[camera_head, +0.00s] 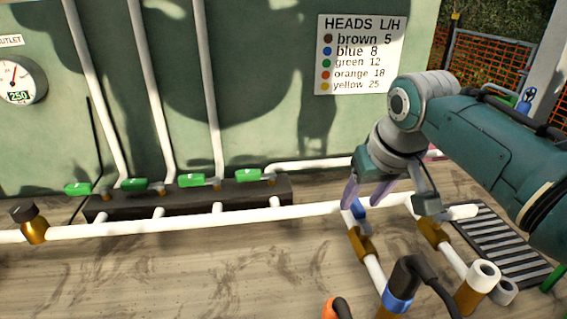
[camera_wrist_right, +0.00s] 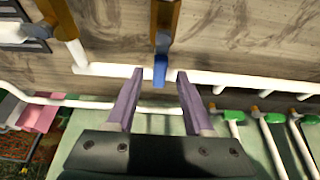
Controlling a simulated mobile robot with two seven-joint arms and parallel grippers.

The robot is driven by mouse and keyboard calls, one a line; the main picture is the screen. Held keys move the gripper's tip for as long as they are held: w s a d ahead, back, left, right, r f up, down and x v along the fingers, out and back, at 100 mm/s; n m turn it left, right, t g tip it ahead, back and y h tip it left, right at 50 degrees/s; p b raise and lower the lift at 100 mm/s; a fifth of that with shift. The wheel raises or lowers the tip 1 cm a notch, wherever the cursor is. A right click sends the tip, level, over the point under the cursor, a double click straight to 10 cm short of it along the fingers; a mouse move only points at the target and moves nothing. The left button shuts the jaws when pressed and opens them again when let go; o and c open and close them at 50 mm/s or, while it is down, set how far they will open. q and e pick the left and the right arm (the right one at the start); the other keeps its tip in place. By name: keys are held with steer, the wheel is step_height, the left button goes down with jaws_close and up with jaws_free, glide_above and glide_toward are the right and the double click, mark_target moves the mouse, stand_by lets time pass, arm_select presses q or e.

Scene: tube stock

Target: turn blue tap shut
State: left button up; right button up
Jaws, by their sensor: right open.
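The blue tap's handle (camera_head: 358,209) sits on a brass valve body (camera_head: 363,245), on a white branch pipe that runs toward me from the long white main pipe. The handle looks roughly in line with that branch pipe. My right gripper (camera_head: 367,196) is open just above the handle. In the right wrist view, the blue handle (camera_wrist_right: 160,70) appears between the two spread fingertips (camera_wrist_right: 160,76), with a gap on each side. I see no contact. The valve body (camera_wrist_right: 166,25) lies just beyond them. My left gripper is not in view.
A second brass valve (camera_head: 433,231) stands on the branch to the right, near a grate (camera_head: 497,245). A blue-banded black fitting (camera_head: 402,285) and an orange one (camera_head: 338,308) stand in front. Several green taps (camera_head: 191,180) line the wall behind. The ground at front left is clear.

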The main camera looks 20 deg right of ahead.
steer(key=shift+w+d+f, duration=0.1)
steer(key=shift+w+f, duration=0.2)
steer(key=shift+f, duration=0.3)
steer(key=shift+c, duration=0.4)
jaws_close()
stand_by(0.7)
